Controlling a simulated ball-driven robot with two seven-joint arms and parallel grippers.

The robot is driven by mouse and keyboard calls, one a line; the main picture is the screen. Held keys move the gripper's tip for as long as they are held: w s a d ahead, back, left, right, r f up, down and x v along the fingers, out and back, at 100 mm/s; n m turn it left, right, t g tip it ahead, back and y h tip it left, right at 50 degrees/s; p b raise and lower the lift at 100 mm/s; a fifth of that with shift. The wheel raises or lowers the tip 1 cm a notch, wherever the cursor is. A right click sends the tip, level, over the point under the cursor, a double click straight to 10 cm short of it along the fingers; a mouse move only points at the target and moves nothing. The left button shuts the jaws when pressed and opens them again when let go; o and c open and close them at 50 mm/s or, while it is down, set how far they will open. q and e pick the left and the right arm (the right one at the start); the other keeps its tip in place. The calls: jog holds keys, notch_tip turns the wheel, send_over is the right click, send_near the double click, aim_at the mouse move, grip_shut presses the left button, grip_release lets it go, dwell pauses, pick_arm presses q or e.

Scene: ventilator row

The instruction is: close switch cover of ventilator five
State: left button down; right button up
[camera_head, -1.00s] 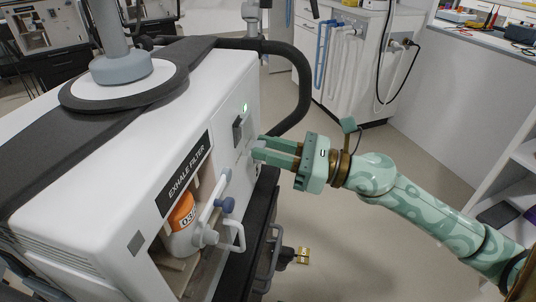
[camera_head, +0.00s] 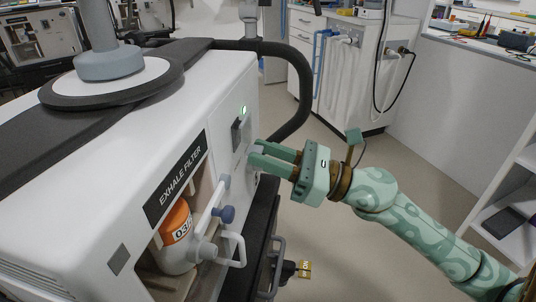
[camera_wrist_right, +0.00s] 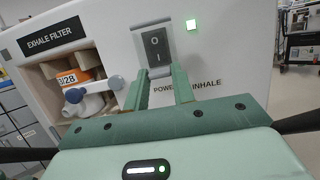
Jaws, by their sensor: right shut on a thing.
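The ventilator (camera_head: 75,190) has a rocker switch (camera_head: 237,133) on its front panel, below a lit green lamp (camera_head: 243,110). The wrist view shows the black switch (camera_wrist_right: 156,47) uncovered, marked O and I, in a pale frame. My right gripper (camera_head: 254,152) is at the panel just below the switch, its fingers pointing at it. In the wrist view its fingers stand apart around a pale piece at the frame's lower edge, which looks like the switch cover (camera_wrist_right: 159,72). Most of that cover is hidden by the fingers. My left gripper is not in view.
An exhale filter (camera_head: 178,232) with an orange band sits in an open bay left of my gripper, with a blue knob (camera_head: 227,214) and a white handle (camera_head: 238,248) sticking out. A black rail (camera_head: 303,95) curves behind the gripper.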

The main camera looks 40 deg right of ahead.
jog(key=o, duration=1)
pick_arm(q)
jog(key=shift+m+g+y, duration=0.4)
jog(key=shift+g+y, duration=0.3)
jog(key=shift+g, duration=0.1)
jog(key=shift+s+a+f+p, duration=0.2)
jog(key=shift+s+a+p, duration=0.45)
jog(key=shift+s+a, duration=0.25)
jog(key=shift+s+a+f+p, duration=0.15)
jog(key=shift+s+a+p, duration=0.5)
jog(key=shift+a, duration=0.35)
pick_arm(e)
jog(key=v, duration=1.6)
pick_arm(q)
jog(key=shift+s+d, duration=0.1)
pick_arm(e)
jog(key=shift+d+f, duration=0.1)
jog(key=shift+f, duration=0.05)
